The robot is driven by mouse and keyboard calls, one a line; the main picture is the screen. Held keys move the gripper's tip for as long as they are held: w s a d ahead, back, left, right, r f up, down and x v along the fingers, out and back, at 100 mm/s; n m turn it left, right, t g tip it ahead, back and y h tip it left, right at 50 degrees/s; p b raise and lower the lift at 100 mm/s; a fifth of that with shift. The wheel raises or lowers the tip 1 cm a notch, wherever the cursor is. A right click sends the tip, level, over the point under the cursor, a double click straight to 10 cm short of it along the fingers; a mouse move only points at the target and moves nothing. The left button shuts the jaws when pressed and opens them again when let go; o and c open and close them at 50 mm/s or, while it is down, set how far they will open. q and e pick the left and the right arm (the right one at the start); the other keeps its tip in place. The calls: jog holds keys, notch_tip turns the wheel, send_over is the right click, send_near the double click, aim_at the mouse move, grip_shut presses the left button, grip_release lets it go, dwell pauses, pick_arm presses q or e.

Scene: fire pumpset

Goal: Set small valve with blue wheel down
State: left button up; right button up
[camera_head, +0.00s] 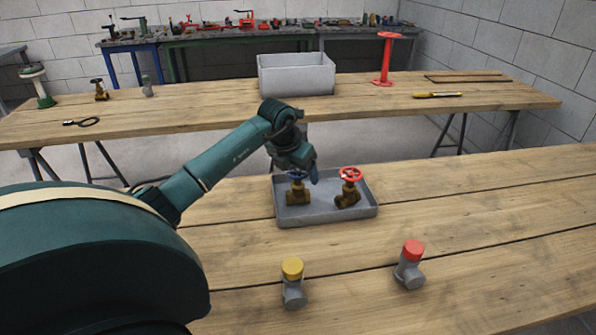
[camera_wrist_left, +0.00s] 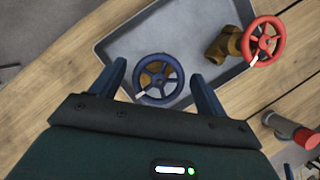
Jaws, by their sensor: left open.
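The small brass valve with the blue wheel (camera_head: 298,191) stands upright in the grey tray (camera_head: 326,218), in its left part. Its blue wheel (camera_wrist_left: 158,79) shows from above in the left wrist view, between the two fingers. My left gripper (camera_head: 303,172) is over the valve from behind. Its jaws (camera_wrist_left: 160,88) are open, with a finger on either side of the wheel and gaps between. The brass valve with the red wheel (camera_head: 348,188) sits to the right in the same tray, also seen in the left wrist view (camera_wrist_left: 240,44). My right gripper is not in view.
A yellow-capped grey fitting (camera_head: 293,285) and a red-capped one (camera_head: 410,265) stand on the near wooden table (camera_head: 480,240) in front of the tray. A grey bin (camera_head: 296,76) and a red stand (camera_head: 385,60) are on the far table.

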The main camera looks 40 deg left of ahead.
pick_arm(q)
jog(key=v, duration=1.1)
jog(key=shift+r, duration=0.25)
jog(key=shift+s, duration=0.1)
